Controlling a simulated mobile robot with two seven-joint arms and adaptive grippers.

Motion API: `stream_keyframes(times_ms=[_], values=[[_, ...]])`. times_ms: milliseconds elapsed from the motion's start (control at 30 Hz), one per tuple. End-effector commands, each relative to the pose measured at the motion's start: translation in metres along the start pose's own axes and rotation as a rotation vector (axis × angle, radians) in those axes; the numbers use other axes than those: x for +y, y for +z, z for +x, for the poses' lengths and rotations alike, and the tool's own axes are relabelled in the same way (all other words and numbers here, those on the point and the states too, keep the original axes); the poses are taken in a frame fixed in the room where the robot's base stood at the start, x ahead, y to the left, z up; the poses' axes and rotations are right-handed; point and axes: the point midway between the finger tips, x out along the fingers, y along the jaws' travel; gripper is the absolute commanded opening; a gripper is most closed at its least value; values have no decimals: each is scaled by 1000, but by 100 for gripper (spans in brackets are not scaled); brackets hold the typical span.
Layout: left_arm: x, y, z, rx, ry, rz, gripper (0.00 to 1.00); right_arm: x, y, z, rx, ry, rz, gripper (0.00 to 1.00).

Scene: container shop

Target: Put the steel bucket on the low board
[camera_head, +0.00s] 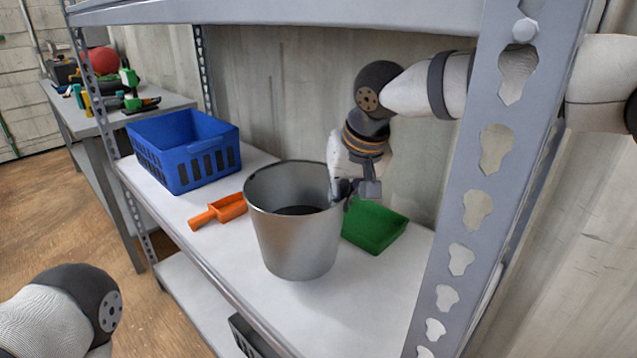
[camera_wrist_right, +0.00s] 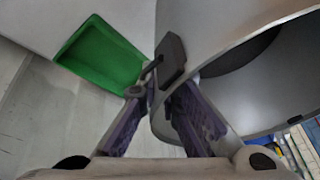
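The steel bucket (camera_head: 296,235) is upright at the middle-height board (camera_head: 385,290) of the rack; I cannot tell whether its base touches the board. My right gripper (camera_head: 354,189) is at the right side of its rim, and its fingers are closed on the wall. The wrist view shows the fingers (camera_wrist_right: 163,95) close together at the rim of the bucket (camera_wrist_right: 215,50), partly hiding it. The low board (camera_head: 185,290) shows in part beneath the middle one. My left arm shows at the lower left, but its gripper is out of view.
A blue crate (camera_head: 185,160) and an orange scoop (camera_head: 218,211) are left of the bucket. A green tray (camera_head: 372,226) is close on its right, behind. A perforated post (camera_head: 470,200) stands at right, and an upper board (camera_head: 280,12) hangs overhead. A dark crate (camera_head: 248,338) shows below.

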Motion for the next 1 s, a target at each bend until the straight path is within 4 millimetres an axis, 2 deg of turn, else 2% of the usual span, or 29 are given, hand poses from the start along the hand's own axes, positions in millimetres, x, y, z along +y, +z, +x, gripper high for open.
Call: stream_keyframes(times_ms=[400, 733, 800, 833, 1000], values=[[0, -2, -4, 10, 1, 0, 25, 5, 20, 53, 8, -4, 2, 0], [0, -1, -4, 8, 1, -1, 25, 6, 22, 57, 8, -5, 2, 0], [0, -2, -4, 9, 0, -1, 25, 6, 23, 58, 3, -1, 0, 21], [0, -2, -4, 9, 0, -1, 25, 6, 23, 58, 3, -1, 0, 25], [0, -1, -4, 8, 0, -1, 25, 6, 24, 59, 3, -1, 0, 25]])
